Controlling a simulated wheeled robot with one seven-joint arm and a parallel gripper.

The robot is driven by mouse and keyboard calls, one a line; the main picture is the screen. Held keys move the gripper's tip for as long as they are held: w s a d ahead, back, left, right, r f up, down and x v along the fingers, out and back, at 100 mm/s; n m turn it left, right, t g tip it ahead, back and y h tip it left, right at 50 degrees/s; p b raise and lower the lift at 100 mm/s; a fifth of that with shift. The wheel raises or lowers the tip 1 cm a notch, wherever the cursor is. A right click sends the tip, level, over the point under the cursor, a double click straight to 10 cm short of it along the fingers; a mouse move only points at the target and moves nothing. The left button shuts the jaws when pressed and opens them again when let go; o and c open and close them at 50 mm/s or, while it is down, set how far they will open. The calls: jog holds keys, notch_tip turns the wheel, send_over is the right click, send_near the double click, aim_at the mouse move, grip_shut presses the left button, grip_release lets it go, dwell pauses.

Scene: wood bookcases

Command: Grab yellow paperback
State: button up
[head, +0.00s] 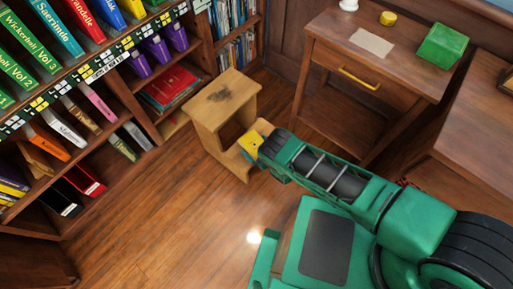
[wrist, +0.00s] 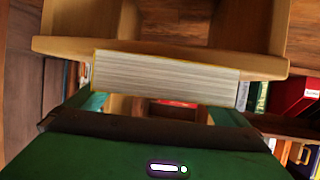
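The yellow paperback (head: 249,142) is at the end of my arm in the head view, over the low front part of a wooden step stool (head: 222,97). In the wrist view its pale page edges (wrist: 166,78) face me, with a thin yellow cover line along the top. My gripper (head: 263,147) is right at the book. In the wrist view, its green fingers (wrist: 160,108) are spread wide at the book's lower left and lower right. Their tips are hidden by the book, so I cannot tell whether they press on it. The stool's board edge passes behind the book.
A bookcase (head: 112,82) full of books stands to the left. A desk (head: 330,35) with a drawer, a green box (head: 440,46) and a yellow round item (head: 388,18) stands at the upper right. The wooden floor (head: 165,215) is clear at the lower left.

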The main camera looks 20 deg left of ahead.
jog(key=c, duration=1.1)
jog(key=shift+r, duration=0.1)
jog(key=shift+c, duration=0.2)
